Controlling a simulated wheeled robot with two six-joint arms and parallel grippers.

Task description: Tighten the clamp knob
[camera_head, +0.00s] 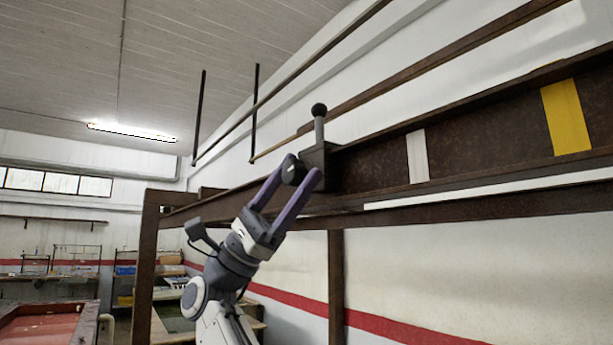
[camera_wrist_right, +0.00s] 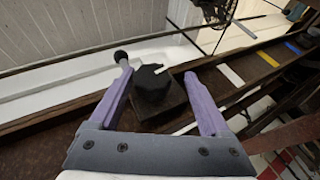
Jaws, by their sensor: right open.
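A dark clamp (camera_head: 322,160) sits on the brown rail (camera_head: 375,160) at the centre of the head view. An upright grey lever with a black ball end (camera_head: 319,110) rises from it. The clamp's dark knob (camera_head: 293,171) faces my arm; it also shows in the right wrist view (camera_wrist_right: 152,86). My right gripper (camera_head: 302,167) is open, its two purple fingers reaching up to either side of the knob. In the wrist view, the right gripper (camera_wrist_right: 158,75) has a gap on the right side of the knob; I cannot tell whether either finger touches. My left gripper is not in view.
White (camera_head: 418,156) and yellow (camera_head: 566,117) marks lie along the rail to the right. A brown post (camera_head: 336,285) stands below the rail. Dark rods (camera_head: 254,115) hang from the ceiling. A red-topped table (camera_head: 40,328) is at lower left.

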